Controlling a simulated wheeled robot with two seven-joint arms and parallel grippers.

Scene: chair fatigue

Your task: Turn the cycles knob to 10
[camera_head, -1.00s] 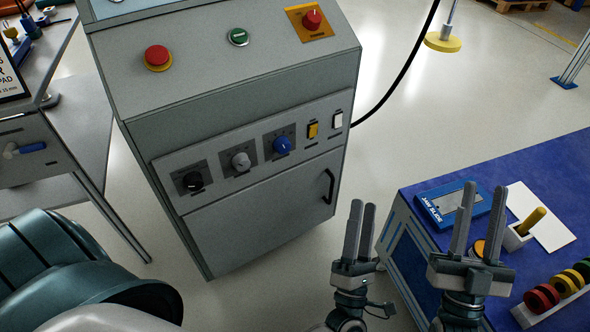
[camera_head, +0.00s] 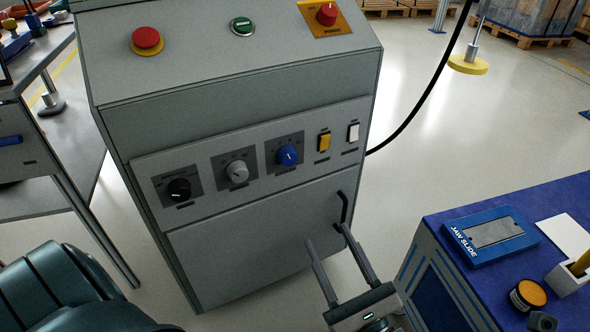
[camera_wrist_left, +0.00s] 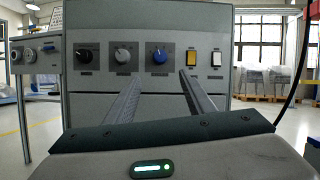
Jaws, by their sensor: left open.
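The grey control cabinet (camera_head: 235,245) has three knobs on its sloping panel: a black knob (camera_head: 178,190), a grey knob (camera_head: 237,171) and a blue knob (camera_head: 288,155). Their labels are too small to read, so I cannot tell which one is the cycles knob. The wrist view also shows the black (camera_wrist_left: 86,56), grey (camera_wrist_left: 122,56) and blue (camera_wrist_left: 159,56) knobs. My left gripper (camera_head: 331,236) is open and empty, in front of the cabinet door, lower and right of the knobs. In the wrist view its fingers (camera_wrist_left: 162,78) point toward the panel, apart from it.
Yellow (camera_head: 324,142) and white (camera_head: 353,132) switches sit right of the knobs. A door handle (camera_head: 343,211) is near my left fingers. A red button (camera_head: 146,38), green button (camera_head: 242,26) and red knob (camera_head: 327,14) are on top. A blue-topped bench (camera_head: 460,290) stands right.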

